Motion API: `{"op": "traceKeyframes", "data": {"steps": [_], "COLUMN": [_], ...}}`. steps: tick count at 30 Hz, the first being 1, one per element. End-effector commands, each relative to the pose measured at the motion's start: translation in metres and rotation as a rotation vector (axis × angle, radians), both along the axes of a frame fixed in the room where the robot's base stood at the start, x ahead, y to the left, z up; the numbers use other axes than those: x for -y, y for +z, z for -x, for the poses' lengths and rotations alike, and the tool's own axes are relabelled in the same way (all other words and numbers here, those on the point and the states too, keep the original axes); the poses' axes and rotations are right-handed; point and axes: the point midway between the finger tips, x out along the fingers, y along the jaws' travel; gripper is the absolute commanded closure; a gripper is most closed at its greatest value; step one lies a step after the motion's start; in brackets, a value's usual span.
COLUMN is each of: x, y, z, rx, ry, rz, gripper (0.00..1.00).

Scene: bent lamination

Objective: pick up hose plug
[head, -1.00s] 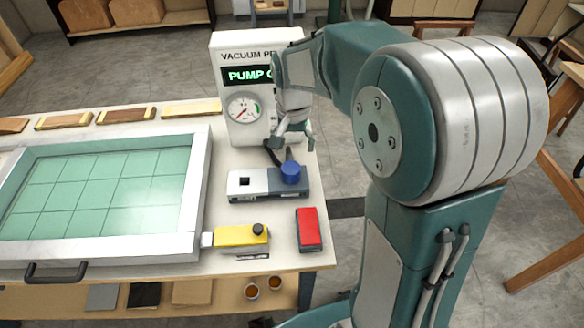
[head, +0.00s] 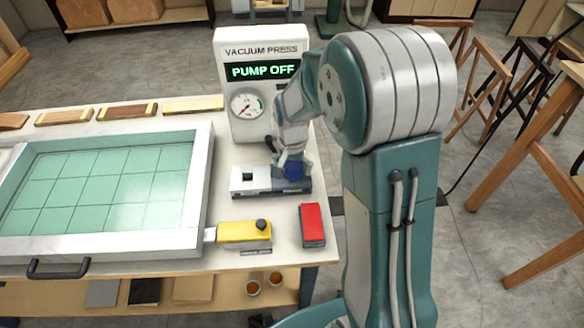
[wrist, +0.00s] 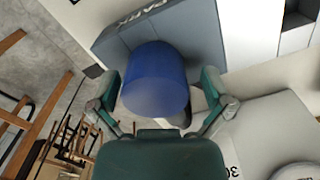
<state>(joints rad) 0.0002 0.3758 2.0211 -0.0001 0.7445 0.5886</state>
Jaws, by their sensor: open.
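The hose plug appears to be the blue cylinder (head: 295,170) on the right end of a grey and white block (head: 262,184) on the table. In the wrist view the blue cylinder (wrist: 154,82) is upright on the block, between the two spread fingers of my gripper (wrist: 160,90). The fingers stand either side of it with gaps showing. In the head view my gripper (head: 291,160) is at the cylinder and partly covers it. I cannot tell whether a finger touches it.
The vacuum press box (head: 262,50), reading "PUMP OFF", stands just behind. A yellow block (head: 240,231) with a black knob and a red block (head: 312,224) lie in front. A framed green press bed (head: 105,185) fills the left of the table.

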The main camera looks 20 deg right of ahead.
Motion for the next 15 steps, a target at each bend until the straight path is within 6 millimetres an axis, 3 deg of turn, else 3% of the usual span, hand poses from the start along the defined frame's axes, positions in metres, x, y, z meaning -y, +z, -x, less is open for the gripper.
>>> {"op": "traceKeyframes", "data": {"steps": [3, 4, 9, 15], "x": [0.0005, 0.0007, 0.0008, 0.0], "y": [0.0004, 0.0004, 0.0006, 0.0003], "z": [0.0, 0.0, -0.0001, -0.0002], "rx": [0.001, 0.001, 0.001, 0.0], "ry": [0.0, 0.0, 0.0, 0.0], "rz": [-0.001, -0.001, -0.001, 0.0], "gripper": [0.0, 0.05, 0.8, 0.82]}}
